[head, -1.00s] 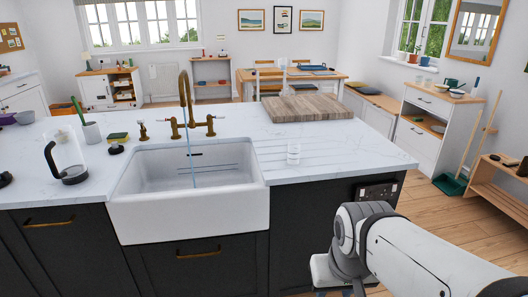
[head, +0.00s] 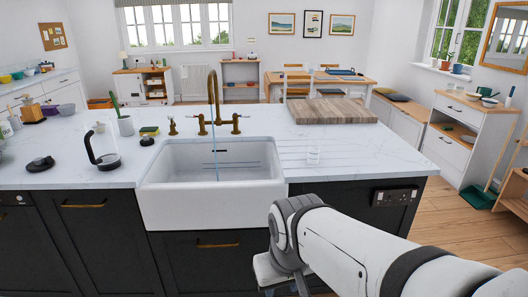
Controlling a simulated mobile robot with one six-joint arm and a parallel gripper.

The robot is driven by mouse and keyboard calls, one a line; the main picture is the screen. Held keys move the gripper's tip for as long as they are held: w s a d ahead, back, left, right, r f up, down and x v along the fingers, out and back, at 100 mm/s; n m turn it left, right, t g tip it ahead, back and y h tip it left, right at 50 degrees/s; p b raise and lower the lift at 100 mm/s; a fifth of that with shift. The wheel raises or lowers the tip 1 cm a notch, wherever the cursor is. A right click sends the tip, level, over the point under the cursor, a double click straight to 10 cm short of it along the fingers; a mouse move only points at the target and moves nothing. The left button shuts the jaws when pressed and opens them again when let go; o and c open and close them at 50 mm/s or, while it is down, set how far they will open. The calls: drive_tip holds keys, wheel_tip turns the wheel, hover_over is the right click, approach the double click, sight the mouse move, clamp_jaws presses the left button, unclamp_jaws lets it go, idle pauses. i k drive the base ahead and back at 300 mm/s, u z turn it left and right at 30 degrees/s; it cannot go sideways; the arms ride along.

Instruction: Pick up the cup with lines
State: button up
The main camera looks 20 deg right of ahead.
sight(315, 147)
drive_tip(key=z, duration=0.05)
drive_tip(key=i, duration=1)
drive_tip(key=u, duration=0.05)
